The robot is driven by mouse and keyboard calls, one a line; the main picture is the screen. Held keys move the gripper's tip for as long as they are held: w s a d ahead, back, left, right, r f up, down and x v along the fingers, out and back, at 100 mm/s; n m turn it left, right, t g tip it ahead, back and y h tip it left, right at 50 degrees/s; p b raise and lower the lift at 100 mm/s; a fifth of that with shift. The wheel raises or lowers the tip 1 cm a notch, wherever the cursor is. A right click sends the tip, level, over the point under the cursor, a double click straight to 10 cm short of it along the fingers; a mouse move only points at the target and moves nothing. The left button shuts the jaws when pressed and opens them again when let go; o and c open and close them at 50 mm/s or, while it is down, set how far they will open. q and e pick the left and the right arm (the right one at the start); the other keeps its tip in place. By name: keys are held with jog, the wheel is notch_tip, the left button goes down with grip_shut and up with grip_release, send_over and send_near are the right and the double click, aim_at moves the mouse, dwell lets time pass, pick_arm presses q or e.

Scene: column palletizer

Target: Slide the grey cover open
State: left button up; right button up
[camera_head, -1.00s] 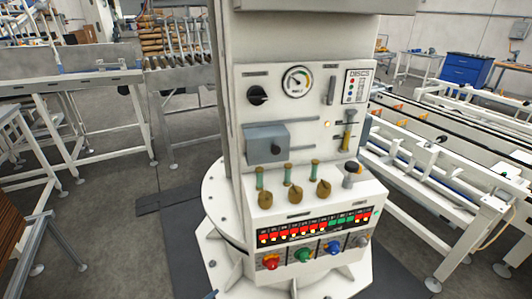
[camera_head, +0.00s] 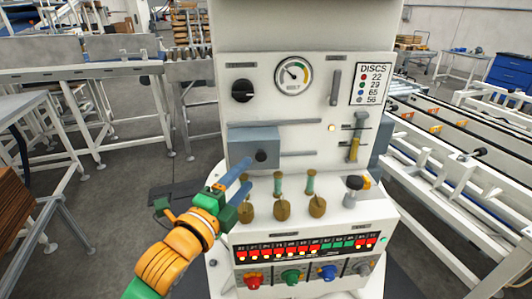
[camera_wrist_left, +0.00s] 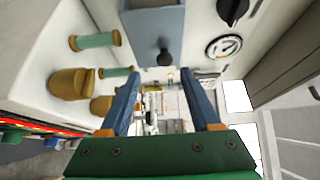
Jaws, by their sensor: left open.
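The grey cover (camera_head: 240,142) is a box-like slider on the panel's front, at the left end of two horizontal rails (camera_head: 300,122). A black knob (camera_head: 261,156) sticks out of its face. The cover (camera_wrist_left: 153,20) and knob (camera_wrist_left: 165,57) also show at the top of the left wrist view. My left gripper (camera_head: 249,172) is open, its blue fingers just below and in front of the cover. In the wrist view the left gripper (camera_wrist_left: 160,78) has nothing between its fingers, and the knob appears just beyond the tips. My right gripper is not in view.
A lit button strip (camera_head: 305,248) and coloured knobs (camera_head: 290,278) sit lower. A gauge (camera_head: 293,75) and black dial (camera_head: 242,91) are above. The panel between the rails is clear to the right.

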aim_at(260, 157)
pick_arm(q)
jog(key=w, duration=0.1)
jog(key=w+d+r+p, duration=0.1)
jog(key=shift+w+d, duration=0.2)
jog(key=shift+w, duration=0.1)
jog(key=shift+w+d+r, duration=0.1)
jog(key=shift+w+d, duration=0.05)
jog(key=shift+w, duration=0.15)
jog(key=shift+w+d+f, duration=0.2)
jog(key=shift+w+d, duration=0.1)
jog(key=shift+w, duration=0.25)
jog(key=shift+w+d+f, duration=0.15)
jog(key=shift+w+d, duration=0.1)
jog(key=shift+w, duration=0.25)
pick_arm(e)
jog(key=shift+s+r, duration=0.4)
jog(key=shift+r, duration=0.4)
pick_arm(q)
jog(key=shift+s+a+r, duration=0.1)
jog(key=shift+s, duration=0.05)
jog(key=c, duration=0.3)
grip_shut()
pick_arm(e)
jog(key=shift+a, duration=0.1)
pick_arm(q)
jog(key=shift+r, duration=0.1)
